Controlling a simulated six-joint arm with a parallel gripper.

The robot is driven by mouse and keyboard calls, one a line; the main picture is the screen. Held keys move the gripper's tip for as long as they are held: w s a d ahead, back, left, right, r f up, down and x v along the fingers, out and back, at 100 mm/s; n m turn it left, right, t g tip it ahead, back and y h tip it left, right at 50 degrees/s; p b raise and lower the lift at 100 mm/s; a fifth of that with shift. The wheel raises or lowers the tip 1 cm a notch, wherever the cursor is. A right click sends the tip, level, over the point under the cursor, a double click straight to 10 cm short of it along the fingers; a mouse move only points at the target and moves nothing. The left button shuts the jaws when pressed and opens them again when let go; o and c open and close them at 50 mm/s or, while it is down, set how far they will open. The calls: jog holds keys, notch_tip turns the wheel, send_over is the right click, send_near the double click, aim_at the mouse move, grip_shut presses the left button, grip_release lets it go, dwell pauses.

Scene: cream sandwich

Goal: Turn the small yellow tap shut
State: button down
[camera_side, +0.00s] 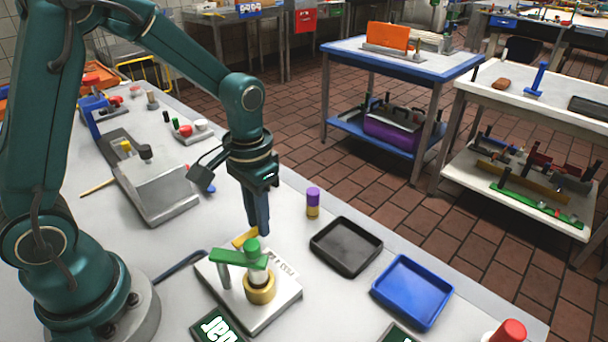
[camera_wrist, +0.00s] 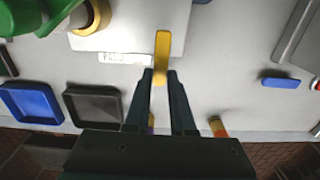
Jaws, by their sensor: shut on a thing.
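The small yellow tap shows in the wrist view as a yellow bar handle (camera_wrist: 162,50) at the edge of a pale metal block. In the side view the yellow handle (camera_side: 245,238) lies on the block (camera_side: 280,292) behind a green-topped brass fitting (camera_side: 260,287). My gripper (camera_side: 265,230) points down at the handle. In the wrist view its fingertips (camera_wrist: 160,76) are shut on the near end of the handle, one on each side. The far end sticks out beyond the fingers. The tap's body under the handle is hidden in the side view.
A green lever (camera_side: 238,258) stands close to the handle. A black tray (camera_side: 346,247) and a blue tray (camera_side: 412,291) lie to the right. A purple and yellow cylinder (camera_side: 313,201) stands behind. A grey machine (camera_side: 155,185) is at left.

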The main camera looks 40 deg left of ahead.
jog(key=c, duration=0.8)
grip_release()
jog(key=shift+o, duration=0.2)
jog(key=shift+r, duration=0.1)
jog(key=shift+r, duration=2.45)
